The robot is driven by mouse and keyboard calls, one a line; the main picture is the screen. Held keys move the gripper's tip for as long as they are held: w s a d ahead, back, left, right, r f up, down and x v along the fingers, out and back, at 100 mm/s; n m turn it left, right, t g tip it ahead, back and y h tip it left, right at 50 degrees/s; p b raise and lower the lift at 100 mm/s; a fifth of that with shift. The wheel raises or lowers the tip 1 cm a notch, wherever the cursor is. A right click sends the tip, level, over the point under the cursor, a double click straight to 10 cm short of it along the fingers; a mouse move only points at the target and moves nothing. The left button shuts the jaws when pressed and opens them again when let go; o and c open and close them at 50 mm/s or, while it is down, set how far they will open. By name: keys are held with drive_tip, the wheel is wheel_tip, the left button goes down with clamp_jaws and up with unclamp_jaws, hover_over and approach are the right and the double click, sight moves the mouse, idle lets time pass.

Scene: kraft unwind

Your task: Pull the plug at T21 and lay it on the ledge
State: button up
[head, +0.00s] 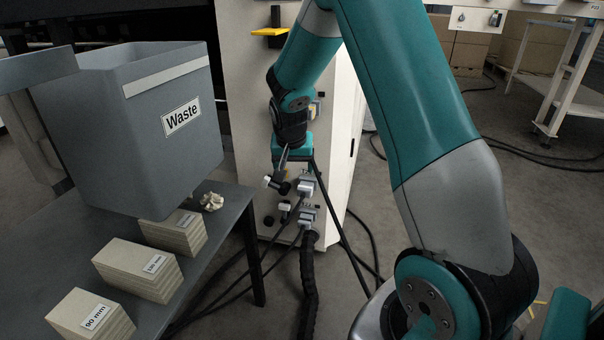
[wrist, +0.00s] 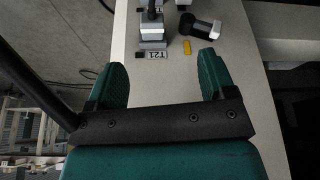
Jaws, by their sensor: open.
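In the wrist view a grey plug (wrist: 152,32) with a dark cable sits in the pale cabinet panel, right by the label T21 (wrist: 155,54). In the head view it appears to be the upper grey plug (head: 307,187); the label is not readable there. My gripper (wrist: 164,80) is open and empty, its two green fingers apart and short of the plug. In the head view my gripper (head: 284,160) is above and left of the plug, partly hidden by its own body.
A black lever with a white end (wrist: 204,28) stands beside the plug, near a yellow tag (wrist: 187,47). A second grey plug (head: 307,214) is below. A grey Waste bin (head: 160,140) and labelled stacks (head: 140,268) stand on the table (head: 232,222) at left. Cables hang below.

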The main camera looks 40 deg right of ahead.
sight(305, 186)
drive_tip(key=w+d+f+b, duration=0.1)
drive_tip(key=d+f, duration=0.2)
drive_tip(key=f, duration=0.1)
drive_tip(key=w+d+f+m+b, duration=0.1)
drive_tip(key=w+d+f+b, duration=0.1)
drive_tip(key=f, duration=0.3)
drive_tip(key=w+d+f+m+b, duration=0.1)
drive_tip(key=w+d+f+b, duration=0.1)
drive_tip(key=f, duration=0.3)
drive_tip(key=shift+d+h, duration=0.4)
drive_tip(key=shift+d, duration=0.45)
drive_tip(key=c, duration=1.2)
drive_tip(key=shift+a+r, duration=0.1)
drive_tip(key=shift+a, duration=0.05)
drive_tip(key=shift+s+a+p, duration=0.35)
drive_tip(key=shift+s+a, duration=0.35)
drive_tip(key=shift+a, duration=0.35)
drive_tip(key=shift+s+a+p, duration=0.35)
drive_tip(key=shift+s+a, duration=0.35)
drive_tip(key=shift+a, duration=0.3)
